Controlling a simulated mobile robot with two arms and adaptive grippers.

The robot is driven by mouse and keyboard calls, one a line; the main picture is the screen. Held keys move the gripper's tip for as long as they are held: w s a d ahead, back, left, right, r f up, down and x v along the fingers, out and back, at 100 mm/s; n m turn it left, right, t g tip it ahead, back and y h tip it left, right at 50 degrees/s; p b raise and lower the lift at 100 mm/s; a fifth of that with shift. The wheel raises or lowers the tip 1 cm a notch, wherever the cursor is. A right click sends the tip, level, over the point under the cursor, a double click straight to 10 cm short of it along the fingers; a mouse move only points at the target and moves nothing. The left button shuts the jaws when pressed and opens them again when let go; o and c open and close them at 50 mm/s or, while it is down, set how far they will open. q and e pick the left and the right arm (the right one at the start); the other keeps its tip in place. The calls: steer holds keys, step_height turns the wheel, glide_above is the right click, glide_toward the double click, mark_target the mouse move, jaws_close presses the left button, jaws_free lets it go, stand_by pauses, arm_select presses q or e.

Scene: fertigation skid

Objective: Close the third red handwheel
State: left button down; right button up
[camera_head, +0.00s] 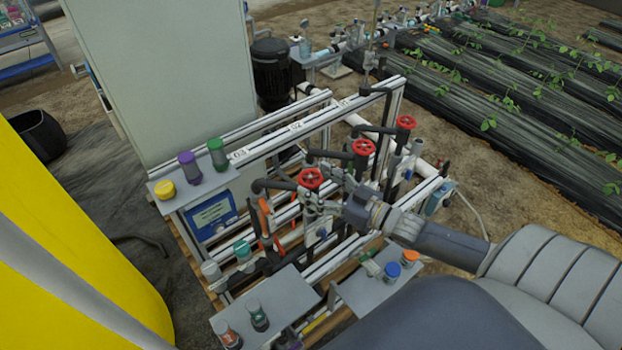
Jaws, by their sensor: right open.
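Three red handwheels stand in a row on the pipe frame: the nearest one (311,178), the middle one (363,147) and the farthest one (405,122). A label reading 03 (238,155) is on the frame's rail, toward the near end. My right arm comes in from the right. My right gripper (332,190) is open beside the nearest handwheel, at its right and slightly below the rim. I cannot tell whether a finger touches the wheel. The stem under this wheel is partly hidden by the gripper. My left gripper is not in view.
A shelf (165,206) with bottles and a yellow-lidded jar is at the left of the frame. Low plates (282,291) with small bottles are in front. A grey cabinet (165,70) stands behind. Plant beds (520,90) lie at the upper right.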

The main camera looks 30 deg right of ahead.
steer(key=shift+x, duration=1.1)
steer(key=c, duration=1.1)
steer(key=shift+r+h+p, duration=0.15)
steer(key=shift+h+p, duration=0.15)
steer(key=shift+p, duration=0.25)
steer(key=shift+m+t+h+p, duration=0.3)
steer(key=shift+m+h+p, duration=0.2)
steer(key=shift+p, duration=0.05)
steer(key=o, duration=1.1)
